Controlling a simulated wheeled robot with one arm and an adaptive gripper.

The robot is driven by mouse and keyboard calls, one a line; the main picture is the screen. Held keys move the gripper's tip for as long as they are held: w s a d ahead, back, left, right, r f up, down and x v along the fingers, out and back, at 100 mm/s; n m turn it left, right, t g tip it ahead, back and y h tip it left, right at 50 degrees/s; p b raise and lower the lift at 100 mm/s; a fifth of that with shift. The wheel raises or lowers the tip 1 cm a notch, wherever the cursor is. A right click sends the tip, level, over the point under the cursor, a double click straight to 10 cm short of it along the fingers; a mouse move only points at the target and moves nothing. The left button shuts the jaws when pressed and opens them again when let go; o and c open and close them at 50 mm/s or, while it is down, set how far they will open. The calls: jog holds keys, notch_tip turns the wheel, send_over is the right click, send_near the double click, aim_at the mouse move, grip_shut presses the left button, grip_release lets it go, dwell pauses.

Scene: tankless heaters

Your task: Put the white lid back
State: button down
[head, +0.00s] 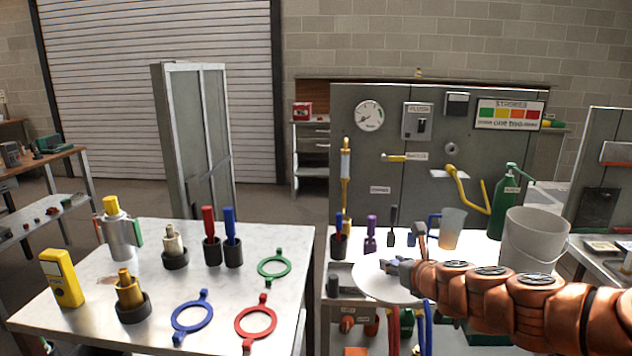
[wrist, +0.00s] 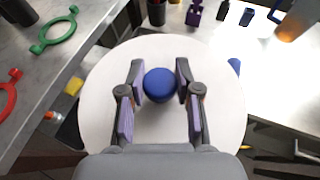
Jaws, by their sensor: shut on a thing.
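The white lid (wrist: 210,70) is a round disc with a blue knob (wrist: 159,85) at its middle. My gripper (wrist: 159,82) is shut on the knob, one finger on each side. In the head view the lid (head: 366,284) is partly hidden behind my gripper (head: 396,270) and arm. It looks about level, over the front left edge of the right bench by the gap between benches. A white bucket (head: 533,244) with an open top stands on the right bench, right of the lid and apart from it.
A blue-handled jug (head: 452,228) and a green bottle (head: 504,204) stand behind my arm. A purple tool (head: 370,234) and dark cups are behind the lid. The left bench (head: 222,290) holds rings, valves and a yellow meter (head: 62,278).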

aim_at(394, 262)
notch_tip(394, 262, up, 11)
jog(key=m+h+p, duration=0.6)
jog(key=h+p, duration=0.2)
jog(key=p, duration=0.1)
jog(key=shift+r+m+p, duration=0.15)
jog(key=shift+m+p, duration=0.2)
jog(key=shift+m, duration=0.05)
